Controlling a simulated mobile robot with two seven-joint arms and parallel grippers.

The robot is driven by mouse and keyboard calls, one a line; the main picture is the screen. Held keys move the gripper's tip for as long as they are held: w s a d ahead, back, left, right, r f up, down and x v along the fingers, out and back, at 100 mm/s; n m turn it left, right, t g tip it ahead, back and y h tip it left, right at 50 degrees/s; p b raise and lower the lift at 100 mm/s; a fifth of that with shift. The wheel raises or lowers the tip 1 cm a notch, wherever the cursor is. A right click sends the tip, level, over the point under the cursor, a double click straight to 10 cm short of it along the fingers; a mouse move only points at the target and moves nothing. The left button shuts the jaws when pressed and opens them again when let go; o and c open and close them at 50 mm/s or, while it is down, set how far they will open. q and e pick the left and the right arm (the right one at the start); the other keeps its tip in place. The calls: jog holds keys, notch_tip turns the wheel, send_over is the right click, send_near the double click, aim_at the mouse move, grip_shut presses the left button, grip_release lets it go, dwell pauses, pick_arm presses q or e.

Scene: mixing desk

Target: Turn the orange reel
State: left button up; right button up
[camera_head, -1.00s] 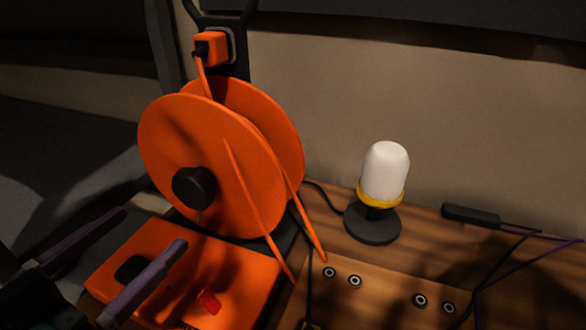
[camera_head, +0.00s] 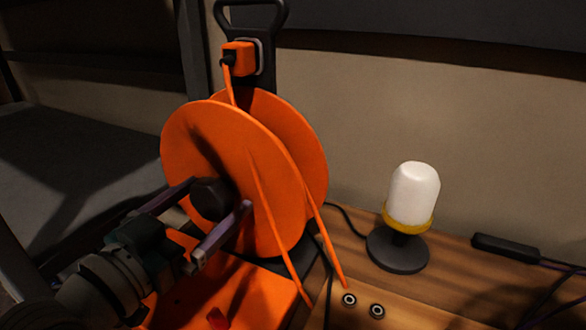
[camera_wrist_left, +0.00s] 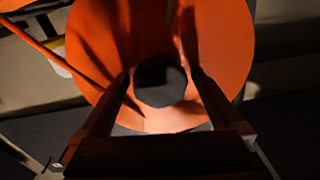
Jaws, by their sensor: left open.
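The orange reel (camera_head: 200,140) stands upright on its orange base, with two round discs and a dark knob (camera_head: 211,199) at the middle of its near disc. My left gripper (camera_head: 218,196) is open, with one finger on each side of the knob in the head view. In the left wrist view the reel (camera_wrist_left: 110,40) fills the upper middle, and the knob (camera_wrist_left: 161,83) shows between the two finger tips. I cannot tell whether the fingers touch the knob. My right gripper is not in view.
A white lamp with a yellow ring (camera_head: 412,196) stands on the wooden desk right of the reel. An orange plug (camera_head: 238,56) sits above the reel under a black handle (camera_head: 252,14). Orange cords hang down the reel's right side. Round sockets (camera_head: 377,311) show at the front.

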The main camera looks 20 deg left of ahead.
pick_arm(q)
grip_shut()
dwell(0.8)
